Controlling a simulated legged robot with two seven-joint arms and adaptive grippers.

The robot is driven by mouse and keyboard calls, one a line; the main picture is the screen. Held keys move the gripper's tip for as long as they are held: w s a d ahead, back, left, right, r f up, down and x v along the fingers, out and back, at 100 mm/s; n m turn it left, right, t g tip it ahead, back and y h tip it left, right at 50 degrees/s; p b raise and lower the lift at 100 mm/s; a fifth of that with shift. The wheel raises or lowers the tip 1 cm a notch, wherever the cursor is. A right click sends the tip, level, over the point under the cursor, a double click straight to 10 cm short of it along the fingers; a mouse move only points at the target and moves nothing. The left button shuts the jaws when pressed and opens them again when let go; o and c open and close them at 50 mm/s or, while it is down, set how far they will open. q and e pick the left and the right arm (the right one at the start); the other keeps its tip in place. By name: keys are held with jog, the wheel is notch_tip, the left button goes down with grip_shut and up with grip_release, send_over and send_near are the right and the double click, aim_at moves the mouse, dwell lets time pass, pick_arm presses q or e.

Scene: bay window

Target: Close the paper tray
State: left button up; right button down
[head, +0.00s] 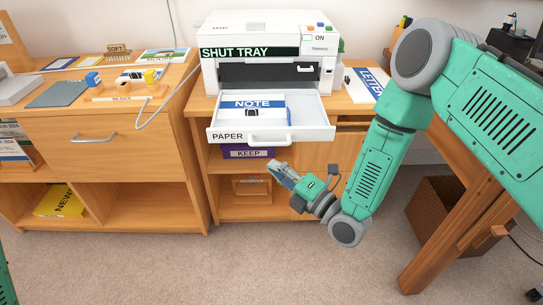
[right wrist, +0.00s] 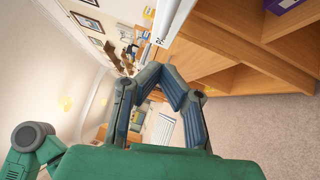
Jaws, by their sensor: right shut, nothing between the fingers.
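The white paper tray (head: 321,124) is pulled out from the front of the printer (head: 212,72). Its front panel reads "PAPER" and has a white handle (head: 270,140). A NOTE packet (head: 252,102) lies inside the tray. My right gripper (head: 272,165) is shut and empty, below and in front of the tray handle, apart from it. In the right wrist view the fingers (right wrist: 160,72) meet at the tips, and the white edge of the tray (right wrist: 170,22) shows beyond them. My left gripper is out of view.
A "SHUT TRAY" label (head: 250,52) is on the printer. The cabinet (head: 310,165) below has open shelves with a purple KEEP box (head: 247,153). A LETTER box (head: 372,84) lies right of the printer. A drawer cabinet (head: 95,143) stands left. The carpet in front is clear.

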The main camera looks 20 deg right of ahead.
jog(key=w, duration=0.3)
jog(key=w+d, duration=0.1)
jog(key=shift+w+d+r+b, duration=0.1)
jog(key=shift+w+r+b, duration=0.15)
jog(key=shift+r+b, duration=0.15)
